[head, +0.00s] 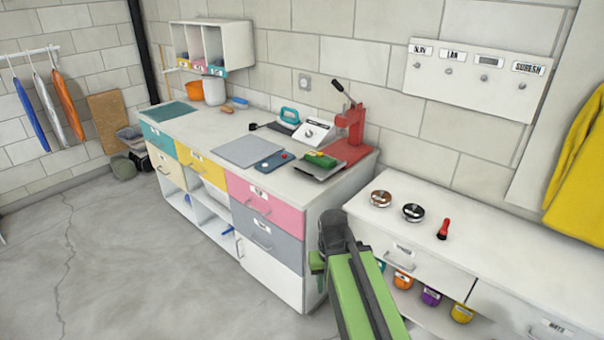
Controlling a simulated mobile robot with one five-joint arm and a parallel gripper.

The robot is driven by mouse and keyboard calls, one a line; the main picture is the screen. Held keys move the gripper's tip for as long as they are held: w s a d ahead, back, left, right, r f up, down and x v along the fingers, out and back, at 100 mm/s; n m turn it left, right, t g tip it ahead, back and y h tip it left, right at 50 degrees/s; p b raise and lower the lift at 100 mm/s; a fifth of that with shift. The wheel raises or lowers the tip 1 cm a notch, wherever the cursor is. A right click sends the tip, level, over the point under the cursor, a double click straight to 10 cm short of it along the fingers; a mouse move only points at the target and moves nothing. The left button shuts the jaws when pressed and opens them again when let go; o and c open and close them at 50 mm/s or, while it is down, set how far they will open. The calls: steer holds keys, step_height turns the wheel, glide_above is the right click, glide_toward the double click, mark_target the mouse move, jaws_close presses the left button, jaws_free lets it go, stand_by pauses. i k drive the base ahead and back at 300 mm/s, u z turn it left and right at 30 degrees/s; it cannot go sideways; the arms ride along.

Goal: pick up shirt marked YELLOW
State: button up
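A yellow garment (580,180), which looks like a shirt, hangs at the right edge against a pale panel. It is cut off by the frame, and no marking on it shows. My green arm reaches up from the bottom centre. Its dark end, my gripper (334,232), is in front of the gap between the two white counters, well to the left of and apart from the yellow garment. The fingers cannot be made out, so I cannot tell whether it is open or shut. Blue (30,115), white (44,108) and orange (68,104) garments hang from a rail (28,52) at far left.
The long counter (200,122) has coloured drawers and a red press (350,130). The lower right counter (480,240) holds two round tins (413,212) and a red-handled tool (443,229). A label board (475,85) is above. Grey floor (120,260) is open at left.

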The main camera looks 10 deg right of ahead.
mark_target(326, 161)
steer(key=i, duration=0.85)
steer(key=u, duration=0.3)
steer(key=k, duration=1.1)
steer(key=z, duration=0.1)
steer(key=i, duration=0.95)
steer(key=u, duration=0.4)
steer(key=i, duration=0.9)
steer(key=u, duration=0.75)
